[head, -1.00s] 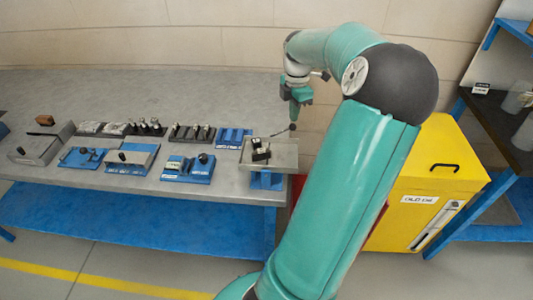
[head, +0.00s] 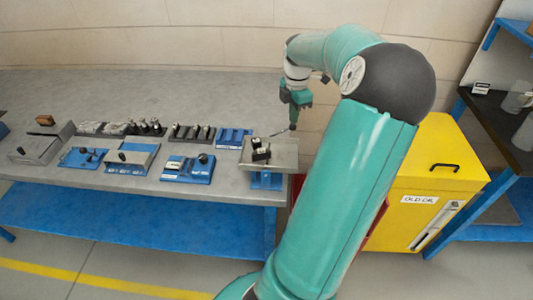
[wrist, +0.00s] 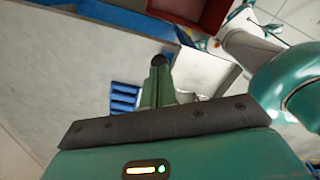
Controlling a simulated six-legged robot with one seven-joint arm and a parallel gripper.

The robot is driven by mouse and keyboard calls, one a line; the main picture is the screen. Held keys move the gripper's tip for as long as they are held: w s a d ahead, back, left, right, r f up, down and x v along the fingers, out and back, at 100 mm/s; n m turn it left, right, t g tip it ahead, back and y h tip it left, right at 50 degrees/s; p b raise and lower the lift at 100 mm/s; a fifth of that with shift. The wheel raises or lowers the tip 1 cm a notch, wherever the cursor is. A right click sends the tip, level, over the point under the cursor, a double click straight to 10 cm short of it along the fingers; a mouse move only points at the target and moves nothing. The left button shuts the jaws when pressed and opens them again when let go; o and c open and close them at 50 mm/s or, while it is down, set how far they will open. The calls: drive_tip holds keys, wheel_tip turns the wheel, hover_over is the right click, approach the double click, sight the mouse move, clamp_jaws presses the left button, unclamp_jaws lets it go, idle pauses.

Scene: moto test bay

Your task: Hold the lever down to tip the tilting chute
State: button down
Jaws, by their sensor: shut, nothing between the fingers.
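The tilting chute (head: 284,160) is a grey tray on a blue stand at the right end of the bench. Small dark and light parts lie in it. Its lever (head: 281,132), a thin dark rod, reaches up and right from behind the tray. My gripper (head: 294,125) points down, shut and empty, at the lever's outer end; whether it touches is too small to tell. In the wrist view, the gripper's green fingers (wrist: 157,85) are together, with a round black knob (wrist: 158,60) at their tips, seemingly the lever's end.
Several blue and grey fixtures (head: 188,169) stand along the grey bench (head: 150,90) left of the chute. A yellow oil bin (head: 430,180) stands right of the bench. A pale wall (head: 150,40) is behind. The bench's back strip is clear.

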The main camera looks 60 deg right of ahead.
drive_tip(key=shift+f, duration=0.35)
